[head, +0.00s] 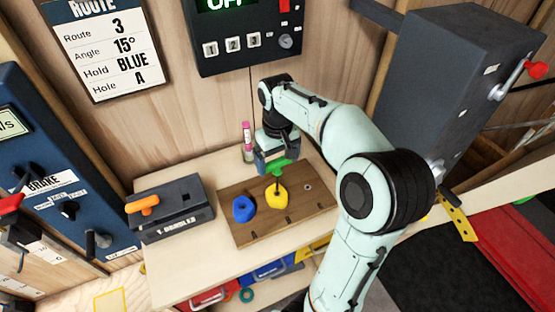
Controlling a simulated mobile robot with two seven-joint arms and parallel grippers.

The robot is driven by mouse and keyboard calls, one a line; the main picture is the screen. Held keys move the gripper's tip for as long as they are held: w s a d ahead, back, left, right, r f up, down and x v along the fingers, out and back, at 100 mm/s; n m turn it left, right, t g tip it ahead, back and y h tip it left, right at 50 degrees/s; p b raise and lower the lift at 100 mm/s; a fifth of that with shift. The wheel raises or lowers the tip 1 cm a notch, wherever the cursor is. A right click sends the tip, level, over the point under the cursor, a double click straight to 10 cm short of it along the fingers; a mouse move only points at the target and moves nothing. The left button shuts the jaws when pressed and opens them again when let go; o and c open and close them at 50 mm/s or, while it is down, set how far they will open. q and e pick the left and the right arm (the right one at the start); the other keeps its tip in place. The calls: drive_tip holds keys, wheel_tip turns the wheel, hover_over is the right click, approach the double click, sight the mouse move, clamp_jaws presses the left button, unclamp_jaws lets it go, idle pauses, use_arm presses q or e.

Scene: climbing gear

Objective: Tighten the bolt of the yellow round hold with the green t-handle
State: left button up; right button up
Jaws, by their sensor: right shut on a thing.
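The yellow round hold (277,199) sits on the brown wooden board (240,227) on the table, to the right of a blue hold (244,208). My right gripper (274,163) is above the yellow hold and shut on the green t-handle (286,167). The t-handle's dark shaft points down to the middle of the yellow hold. I cannot tell how deep its tip sits in the bolt, and the bolt itself is hidden. My left gripper is not in view.
A dark T-handle rack (180,215) with an orange handle (142,205) stands left of the board. A pink-capped bottle (247,135) stands behind. A control panel (248,38) and route sign (107,50) hang on the wall. Coloured bins (267,269) lie under the table's front edge.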

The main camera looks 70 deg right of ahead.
drive_tip(key=n, duration=0.6)
drive_tip(key=shift+b, duration=0.3)
drive_tip(key=n, duration=0.5)
drive_tip(key=o, duration=0.6)
drive_tip(key=shift+c, duration=0.2)
drive_tip(key=c, duration=0.6)
drive_tip(key=shift+o, duration=0.2)
drive_tip(key=shift+f+b, duration=0.55)
drive_tip(key=shift+f, duration=0.1)
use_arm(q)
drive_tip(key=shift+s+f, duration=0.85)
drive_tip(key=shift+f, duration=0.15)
use_arm(e)
drive_tip(key=shift+r, duration=0.1)
